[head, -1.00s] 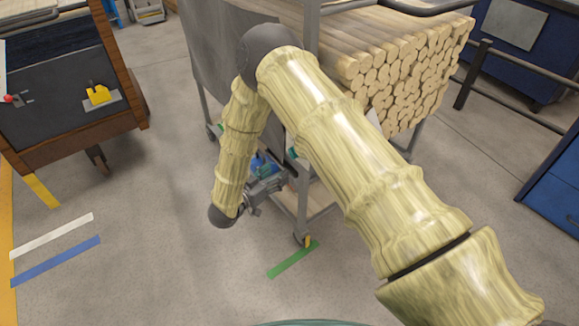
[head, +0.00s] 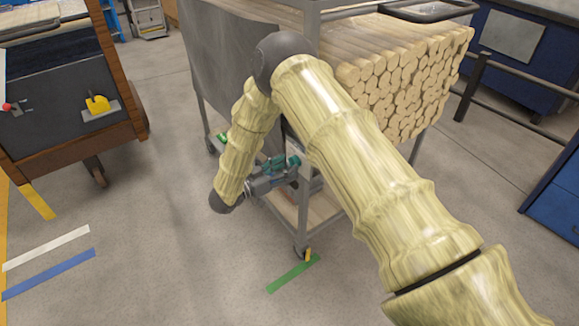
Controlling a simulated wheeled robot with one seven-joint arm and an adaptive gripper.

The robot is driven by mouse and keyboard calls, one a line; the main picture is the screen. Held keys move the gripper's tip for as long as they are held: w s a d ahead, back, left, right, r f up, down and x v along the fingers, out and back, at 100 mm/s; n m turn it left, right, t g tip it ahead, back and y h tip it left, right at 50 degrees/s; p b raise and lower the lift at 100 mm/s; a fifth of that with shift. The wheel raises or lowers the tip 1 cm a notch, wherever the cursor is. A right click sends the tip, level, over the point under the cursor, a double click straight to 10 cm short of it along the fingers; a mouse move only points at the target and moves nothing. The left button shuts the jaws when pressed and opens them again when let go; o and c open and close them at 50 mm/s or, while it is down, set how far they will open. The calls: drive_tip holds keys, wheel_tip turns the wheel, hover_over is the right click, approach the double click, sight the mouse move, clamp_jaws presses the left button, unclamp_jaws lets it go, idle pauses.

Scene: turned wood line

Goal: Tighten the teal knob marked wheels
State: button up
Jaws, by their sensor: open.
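A small teal knob (head: 293,160) shows by the near post of the wood cart (head: 302,210); any marking on it is too small to read. My gripper (head: 284,176) is low at the cart's near end, beside the post and just below the knob. It is open, with nothing clearly held. More teal shows right above the gripper, and I cannot tell whether it is part of the knob or of the gripper. Whether the fingers touch the knob cannot be told. My arm hides part of the cart.
Cut round wood (head: 395,85) fills the cart's top. A small green part (head: 222,138) shows behind my forearm. A wood-framed cabinet (head: 60,90) stands left, and a dark rail (head: 480,80) and blue cabinet (head: 555,185) stand right.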

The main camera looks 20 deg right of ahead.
drive_tip(key=shift+x, duration=1.1)
drive_tip(key=shift+c, duration=0.5)
drive_tip(key=c, duration=0.9)
drive_tip(key=shift+c, duration=0.2)
